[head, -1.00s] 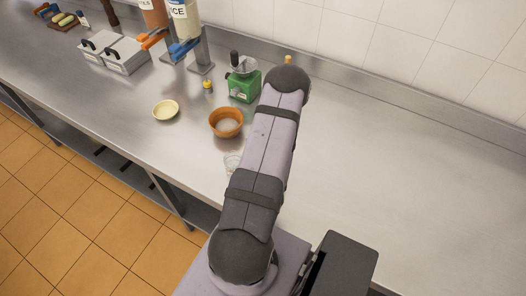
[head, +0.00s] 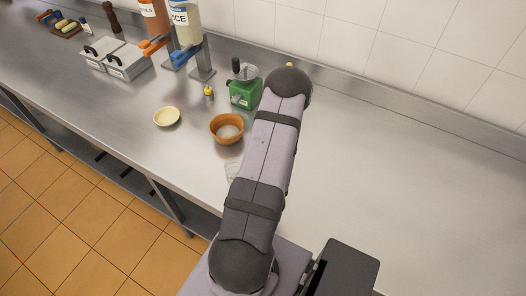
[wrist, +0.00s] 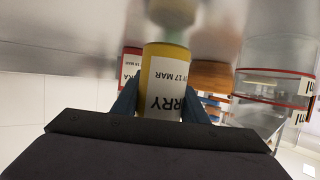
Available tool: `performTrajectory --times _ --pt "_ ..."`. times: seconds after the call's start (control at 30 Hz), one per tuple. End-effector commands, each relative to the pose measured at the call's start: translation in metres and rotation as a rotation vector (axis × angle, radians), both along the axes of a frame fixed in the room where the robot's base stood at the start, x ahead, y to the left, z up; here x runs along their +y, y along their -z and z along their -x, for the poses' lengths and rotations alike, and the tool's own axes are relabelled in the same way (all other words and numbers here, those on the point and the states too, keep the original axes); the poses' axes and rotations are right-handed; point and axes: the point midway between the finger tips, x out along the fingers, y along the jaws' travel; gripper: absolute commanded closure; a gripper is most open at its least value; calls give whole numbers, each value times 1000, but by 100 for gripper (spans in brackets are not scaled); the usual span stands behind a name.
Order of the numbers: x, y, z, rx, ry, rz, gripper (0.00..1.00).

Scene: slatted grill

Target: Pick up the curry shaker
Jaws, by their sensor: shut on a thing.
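The curry shaker (wrist: 165,78) is yellow with a white label reading "RRY" and "17 MAR". In the wrist view it stands between the blue fingers of my gripper (wrist: 160,103), which is shut on it. The far end of the shaker is pale and blurred. In the head view my arm covers the gripper. Only a small yellow-orange bit (head: 289,65) shows past the arm's far end; I cannot tell whether it is the shaker.
A red-and-white labelled container (wrist: 131,65), a brown item (wrist: 210,76) and a clear red-edged container (wrist: 275,85) are close by. On the counter are a green-based device (head: 244,94), an orange bowl (head: 227,128) and a cream bowl (head: 167,117). The counter's right side is clear.

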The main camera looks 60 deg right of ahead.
Motion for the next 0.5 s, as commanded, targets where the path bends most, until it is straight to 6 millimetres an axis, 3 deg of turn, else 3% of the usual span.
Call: performTrajectory --times 0.1,0.23,0.5 --pt "0 -13 0 -1 0 5 85" --pt "-1 -44 0 -2 1 6 85" --pt "0 -74 0 -1 0 0 85"
